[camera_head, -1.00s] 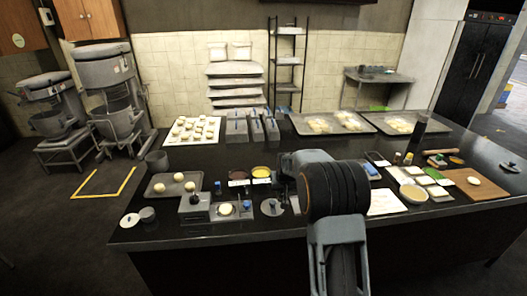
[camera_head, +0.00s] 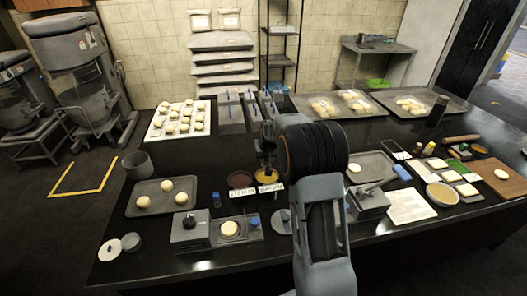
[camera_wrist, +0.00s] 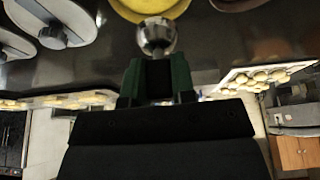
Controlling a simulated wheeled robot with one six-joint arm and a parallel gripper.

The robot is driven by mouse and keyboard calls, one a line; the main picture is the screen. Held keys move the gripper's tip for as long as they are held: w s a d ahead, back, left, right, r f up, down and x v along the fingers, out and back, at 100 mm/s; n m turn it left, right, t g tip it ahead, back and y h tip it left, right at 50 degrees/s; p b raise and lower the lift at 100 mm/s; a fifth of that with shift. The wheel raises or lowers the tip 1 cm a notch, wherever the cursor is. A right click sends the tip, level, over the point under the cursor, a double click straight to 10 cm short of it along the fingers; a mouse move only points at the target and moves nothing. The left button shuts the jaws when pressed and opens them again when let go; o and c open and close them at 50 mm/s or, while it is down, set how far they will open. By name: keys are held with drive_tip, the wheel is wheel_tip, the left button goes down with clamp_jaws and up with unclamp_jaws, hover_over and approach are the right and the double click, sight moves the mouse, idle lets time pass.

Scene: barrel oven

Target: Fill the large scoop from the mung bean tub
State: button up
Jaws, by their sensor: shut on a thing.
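The mung bean tub, taken to be the round one with yellow contents (camera_head: 267,176), stands on the black counter behind a white label. Part of its yellow round shows at the top of the wrist view (camera_wrist: 150,8). My gripper (camera_wrist: 158,78) is shut on a scoop with a shiny round metal bowl (camera_wrist: 156,36). The bowl shows just below the yellow tub's edge in that view; whether it touches the tub, or holds beans, I cannot tell. In the head view my dark gripper (camera_head: 267,145) is at the tub's far side, and the scoop cannot be made out.
A tub with red-brown contents (camera_head: 240,180) stands directly left of the yellow one. A tray with dough balls (camera_head: 147,208), a grey device (camera_head: 190,231) and a round grey lid (camera_head: 281,222) are nearby. Narrow grey bins (camera_head: 230,115) stand behind.

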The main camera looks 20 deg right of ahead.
drive_tip(key=shift+d+f+b, duration=0.2)
drive_tip(key=shift+f+b, duration=0.45)
drive_tip(key=shift+f, duration=0.35)
drive_tip(key=shift+f+b, duration=1.1)
drive_tip(key=shift+f, duration=0.85)
drive_tip(key=shift+s+f+b, duration=0.15)
drive_tip(key=shift+f+b, duration=0.4)
idle(0.4)
drive_tip(key=shift+r, duration=0.15)
drive_tip(key=shift+r+p, duration=2.05)
drive_tip(key=shift+r, duration=1.4)
